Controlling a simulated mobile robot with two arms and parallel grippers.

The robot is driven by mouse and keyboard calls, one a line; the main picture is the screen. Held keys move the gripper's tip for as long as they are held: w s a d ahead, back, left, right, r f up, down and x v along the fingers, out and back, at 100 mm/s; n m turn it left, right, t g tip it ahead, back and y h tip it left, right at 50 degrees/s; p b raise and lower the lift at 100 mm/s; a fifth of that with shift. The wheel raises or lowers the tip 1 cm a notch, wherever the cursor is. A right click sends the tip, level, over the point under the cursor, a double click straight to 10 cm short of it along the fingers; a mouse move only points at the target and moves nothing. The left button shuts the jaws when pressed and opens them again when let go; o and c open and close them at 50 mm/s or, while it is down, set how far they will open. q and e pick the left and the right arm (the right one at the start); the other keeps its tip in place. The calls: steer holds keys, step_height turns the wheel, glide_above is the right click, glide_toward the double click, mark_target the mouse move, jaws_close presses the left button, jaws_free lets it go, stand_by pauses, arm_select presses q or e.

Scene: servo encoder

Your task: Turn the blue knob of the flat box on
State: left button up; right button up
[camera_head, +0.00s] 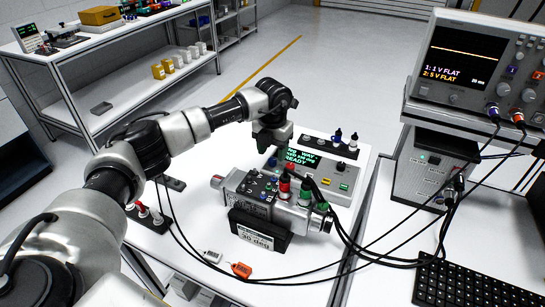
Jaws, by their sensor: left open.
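The flat box (345,172) is white with a lit green display (303,157) that shows READY, and small coloured buttons on its top. A small blue knob (272,162) shows at its left end, just under my gripper. My left gripper (268,149) is open and points down over that end of the box, close above the knob and partly hiding the area. I cannot tell whether the fingers touch the knob. My right gripper is not in view.
A grey servo unit (262,200) with a label plate and coloured connectors stands in front of the box. Black cables run right to an oscilloscope (465,60). A keyboard (470,285) lies at lower right.

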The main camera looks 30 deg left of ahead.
mark_target(272, 159)
arm_select(q)
step_height(272, 159, up, 8)
steer(key=b, duration=0.1)
steer(key=shift+r, duration=0.1)
stand_by(0.4)
